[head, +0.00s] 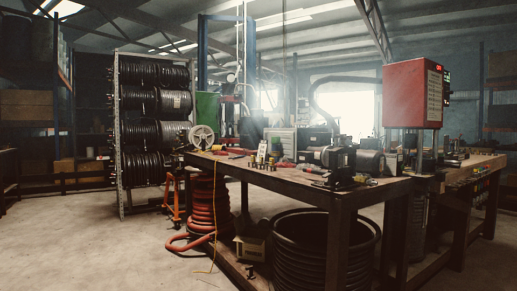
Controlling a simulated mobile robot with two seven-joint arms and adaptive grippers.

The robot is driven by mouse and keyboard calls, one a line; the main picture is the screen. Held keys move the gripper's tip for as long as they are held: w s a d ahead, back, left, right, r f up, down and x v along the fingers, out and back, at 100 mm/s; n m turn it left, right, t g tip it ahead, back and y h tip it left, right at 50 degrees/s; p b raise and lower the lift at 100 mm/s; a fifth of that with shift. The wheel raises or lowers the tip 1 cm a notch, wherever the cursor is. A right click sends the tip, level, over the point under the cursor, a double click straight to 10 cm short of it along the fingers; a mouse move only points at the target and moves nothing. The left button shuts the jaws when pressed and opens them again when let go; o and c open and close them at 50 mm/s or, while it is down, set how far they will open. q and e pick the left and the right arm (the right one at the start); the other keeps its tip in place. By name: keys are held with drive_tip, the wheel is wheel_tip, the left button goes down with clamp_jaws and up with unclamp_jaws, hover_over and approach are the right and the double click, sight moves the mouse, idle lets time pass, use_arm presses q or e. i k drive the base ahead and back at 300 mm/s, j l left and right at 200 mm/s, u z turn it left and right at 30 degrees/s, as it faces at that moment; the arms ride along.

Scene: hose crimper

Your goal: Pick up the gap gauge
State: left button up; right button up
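I cannot pick out the gap gauge with certainty. Many small items lie on the wooden workbench (275,180), too small and dark to tell apart. They include small brass-coloured pieces (262,152) near the bench's middle and a dark metal tool or fixture (342,178) near its front right corner. Neither of my grippers shows in the head view.
A red machine head (412,93) rises at the right of the bench, with motors (335,157) beside it. A black hose coil (320,255) and a red hose coil (208,205) stand low. A hose rack (155,130) stands behind. The left foreground floor is clear.

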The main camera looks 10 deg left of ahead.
sight(271, 160)
drive_tip(key=i+j, duration=0.95)
drive_tip(key=i, duration=0.15)
drive_tip(key=i+j, duration=1)
drive_tip(key=i, duration=0.1)
